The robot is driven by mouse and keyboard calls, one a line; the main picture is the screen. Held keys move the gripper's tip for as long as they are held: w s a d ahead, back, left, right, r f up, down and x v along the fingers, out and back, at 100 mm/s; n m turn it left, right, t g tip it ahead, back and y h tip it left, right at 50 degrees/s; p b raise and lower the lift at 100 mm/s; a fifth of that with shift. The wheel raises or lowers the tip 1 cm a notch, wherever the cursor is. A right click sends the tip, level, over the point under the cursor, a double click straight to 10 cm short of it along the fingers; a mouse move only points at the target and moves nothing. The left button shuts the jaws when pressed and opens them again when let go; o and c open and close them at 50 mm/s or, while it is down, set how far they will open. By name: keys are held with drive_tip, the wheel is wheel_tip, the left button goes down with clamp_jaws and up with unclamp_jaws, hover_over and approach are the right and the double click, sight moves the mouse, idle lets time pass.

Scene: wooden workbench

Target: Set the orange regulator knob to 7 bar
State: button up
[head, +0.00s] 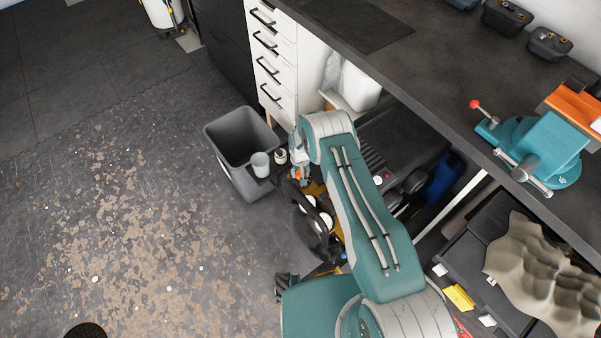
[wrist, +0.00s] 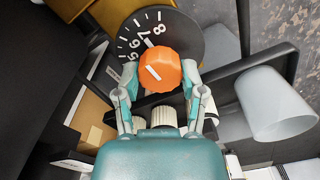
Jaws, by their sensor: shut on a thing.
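The orange regulator knob (wrist: 163,69) sits in front of a round black dial (wrist: 183,32) with white numerals, of which 5, 6, 7 and 8 are readable at the upper left. My gripper (wrist: 160,80) is shut on the knob, one finger at each side. In the head view, my gripper (head: 299,174) is low beside the bin, with a small bit of orange showing; the dial face is not readable there.
A grey bin (head: 226,139) stands left of my gripper. A pale cup (wrist: 272,106) in a black holder is close on the right in the wrist view. The workbench (head: 440,85) with a teal vise (head: 545,150) is at the upper right. Open floor lies left.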

drive_tip(key=shift+w+r, duration=0.1)
drive_tip(key=shift+w, duration=0.1)
idle(0.4)
drive_tip(key=o, duration=1)
drive_tip(key=shift+c, duration=0.2)
drive_tip(key=shift+o, duration=0.9)
drive_tip(key=shift+s, duration=0.1)
wheel_tip(320, 180, up, 12)
drive_tip(key=shift+a, duration=0.1)
